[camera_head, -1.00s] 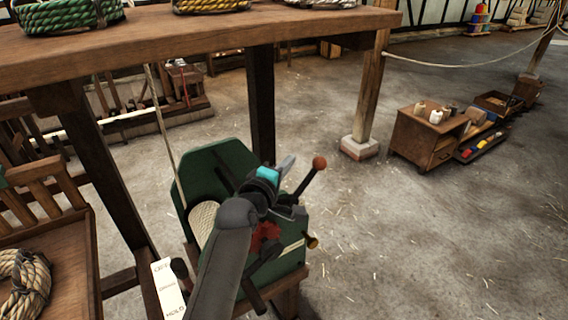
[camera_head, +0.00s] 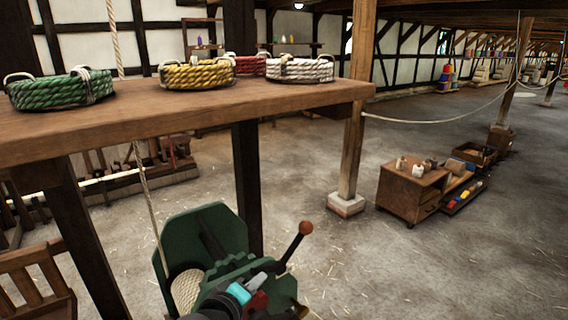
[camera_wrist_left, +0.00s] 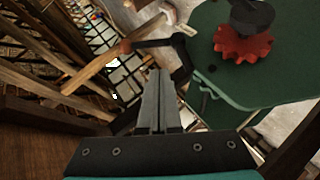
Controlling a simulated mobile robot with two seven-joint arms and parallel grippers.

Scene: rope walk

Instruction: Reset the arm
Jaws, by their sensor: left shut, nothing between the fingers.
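My left gripper (camera_head: 264,267) shows at the bottom of the head view, over the green machine (camera_head: 205,232) with its rope drum (camera_head: 187,290). In the left wrist view its two grey fingers (camera_wrist_left: 160,78) are closed together with nothing between them. The machine's dark lever with an orange knob (camera_head: 305,228) stands just right of the gripper. In the wrist view the green plate (camera_wrist_left: 262,85) and a red gear (camera_wrist_left: 243,45) are at the upper right of the fingers. My right gripper is not in view.
A wooden table (camera_head: 200,112) above the machine carries green (camera_head: 62,91), yellow (camera_head: 197,75), red (camera_head: 250,66) and white (camera_head: 300,70) rope coils. A rope (camera_head: 147,200) runs down to the drum. A wooden cart (camera_head: 410,190) stands right. The floor between is clear.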

